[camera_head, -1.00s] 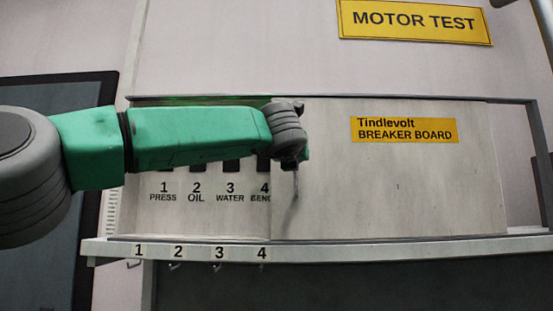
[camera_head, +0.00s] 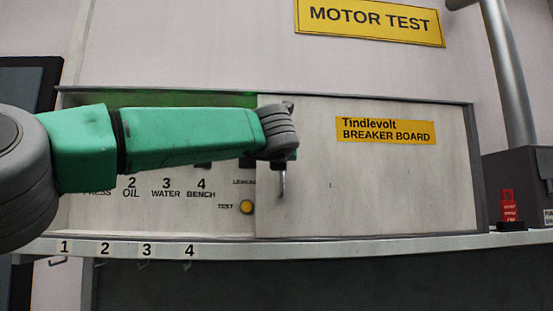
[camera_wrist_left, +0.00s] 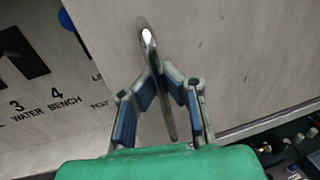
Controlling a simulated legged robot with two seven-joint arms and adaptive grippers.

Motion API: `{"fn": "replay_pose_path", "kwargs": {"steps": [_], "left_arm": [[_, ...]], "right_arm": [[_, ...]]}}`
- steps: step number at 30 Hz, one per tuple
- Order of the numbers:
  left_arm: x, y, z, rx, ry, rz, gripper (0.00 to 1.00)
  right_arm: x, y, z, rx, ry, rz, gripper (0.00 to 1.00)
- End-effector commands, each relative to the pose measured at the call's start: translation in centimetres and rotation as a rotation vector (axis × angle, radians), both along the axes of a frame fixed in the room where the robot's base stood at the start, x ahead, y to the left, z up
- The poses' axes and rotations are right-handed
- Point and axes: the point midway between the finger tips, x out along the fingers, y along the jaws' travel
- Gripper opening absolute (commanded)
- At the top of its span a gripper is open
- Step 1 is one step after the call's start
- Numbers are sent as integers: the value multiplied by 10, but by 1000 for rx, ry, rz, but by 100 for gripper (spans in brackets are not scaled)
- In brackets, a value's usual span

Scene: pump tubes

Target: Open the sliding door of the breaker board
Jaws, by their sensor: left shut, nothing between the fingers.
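The breaker board's grey sliding door (camera_head: 370,185) carries a yellow label and stands at the right of its frame in the head view, its right edge by the frame's right side. The board's left part is uncovered. The door's metal bar handle (camera_head: 282,183) is near its left edge; it also shows in the left wrist view (camera_wrist_left: 147,38). My left gripper (camera_wrist_left: 163,72) is at the handle, its fingertips drawn together against or beside the bar, with nothing held between them. In the head view my wrist hides most of the gripper. My right gripper is not in view.
The uncovered panel (camera_head: 190,215) shows numbered labels and a yellow test button (camera_head: 246,207). A ledge (camera_head: 330,242) with numbered hooks runs below. A red tag-like item (camera_head: 508,205) and a dark box (camera_head: 520,170) with a grey pipe (camera_head: 508,75) stand at the right.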

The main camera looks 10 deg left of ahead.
Motion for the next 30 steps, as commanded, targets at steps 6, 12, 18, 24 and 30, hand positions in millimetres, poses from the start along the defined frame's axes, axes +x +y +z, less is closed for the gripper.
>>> {"fn": "replay_pose_path", "kwargs": {"steps": [6,12,18,24,30], "left_arm": [[-1,-2,-4,5,5,-5,31],[-1,4,-2,1,3,-2,31],[-3,2,-2,2,2,-3,31],[-28,-1,0,5,0,-4,31],[-68,-4,0,7,0,-4,31]], "right_arm": [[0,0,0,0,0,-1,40],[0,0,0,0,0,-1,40],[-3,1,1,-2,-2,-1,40],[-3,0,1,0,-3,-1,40],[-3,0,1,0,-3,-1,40]]}}
